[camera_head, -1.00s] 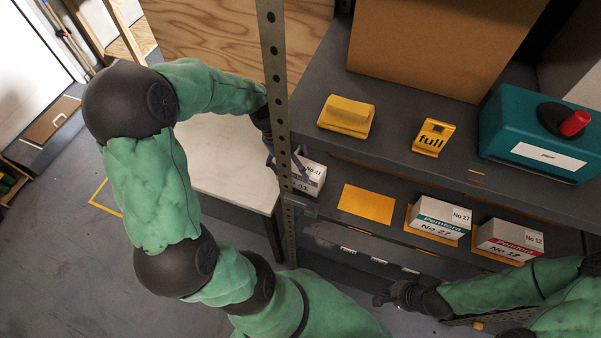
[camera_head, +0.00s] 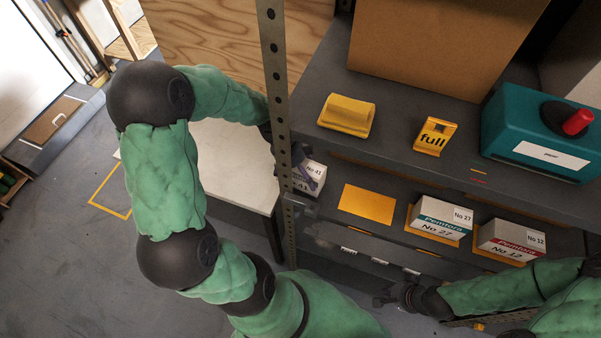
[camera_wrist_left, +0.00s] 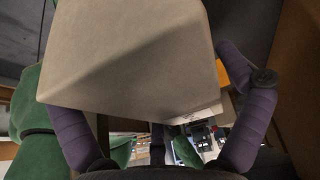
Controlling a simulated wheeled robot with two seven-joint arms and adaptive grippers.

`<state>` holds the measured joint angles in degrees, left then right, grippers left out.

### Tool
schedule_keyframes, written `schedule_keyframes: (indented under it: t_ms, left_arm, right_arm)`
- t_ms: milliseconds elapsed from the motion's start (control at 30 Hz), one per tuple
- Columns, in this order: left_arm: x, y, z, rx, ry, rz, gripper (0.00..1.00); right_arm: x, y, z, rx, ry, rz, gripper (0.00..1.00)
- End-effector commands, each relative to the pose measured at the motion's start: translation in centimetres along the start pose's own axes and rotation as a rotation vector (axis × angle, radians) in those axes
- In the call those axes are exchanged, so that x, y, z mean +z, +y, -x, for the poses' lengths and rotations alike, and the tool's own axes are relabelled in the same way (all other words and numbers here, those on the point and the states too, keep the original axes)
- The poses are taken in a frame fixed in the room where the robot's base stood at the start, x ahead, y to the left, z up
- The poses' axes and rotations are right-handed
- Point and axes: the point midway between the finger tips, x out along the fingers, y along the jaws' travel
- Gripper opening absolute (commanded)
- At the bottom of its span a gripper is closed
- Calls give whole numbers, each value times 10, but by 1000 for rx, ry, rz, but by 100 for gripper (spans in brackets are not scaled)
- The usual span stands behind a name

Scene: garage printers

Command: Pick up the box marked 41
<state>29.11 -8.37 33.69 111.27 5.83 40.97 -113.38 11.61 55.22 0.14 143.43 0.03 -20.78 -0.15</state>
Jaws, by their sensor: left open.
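The box marked 41 (camera_head: 312,185) is a small white and grey carton on the lower shelf, partly behind the metal post. My left gripper (camera_head: 294,168) is at this box, largely hidden by the post, with a purple finger over the box. In the left wrist view a large pale box face (camera_wrist_left: 135,55) lies in front of the two open purple fingers (camera_wrist_left: 165,120), one on either side. Whether the fingers touch it I cannot tell. My right gripper (camera_head: 385,298) hangs in front of the shelf, low in the head view, its fingers too small and dark to read.
Boxes marked 27 (camera_head: 440,219) and 12 (camera_head: 512,240) stand to the right on the lower shelf, past an empty orange mat (camera_head: 367,204). The perforated post (camera_head: 273,60) stands close to my left gripper. The upper shelf holds a yellow block (camera_head: 346,115), a "full" sign (camera_head: 434,135) and a teal case (camera_head: 535,130).

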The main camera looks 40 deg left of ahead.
Motion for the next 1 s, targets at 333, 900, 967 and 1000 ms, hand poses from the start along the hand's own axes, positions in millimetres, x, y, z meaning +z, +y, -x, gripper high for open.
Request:
schedule_keyframes:
  t_ms: [333, 900, 967, 1000]
  left_arm:
    - [1, 0, -3, 0, 0, 0, 100]
    - [1, 1, -3, 3, 1, 0, 37]
    - [0, 1, -3, 4, 1, 0, 37]
    - [0, 1, -2, 4, 1, 0, 37]
  right_arm:
    - [0, 2, -5, 0, 0, 0, 0]
    - [0, 1, -4, 0, 0, 0, 0]
    - [0, 1, -3, 0, 0, 0, 0]
    - [0, 1, -2, 0, 0, 0, 0]
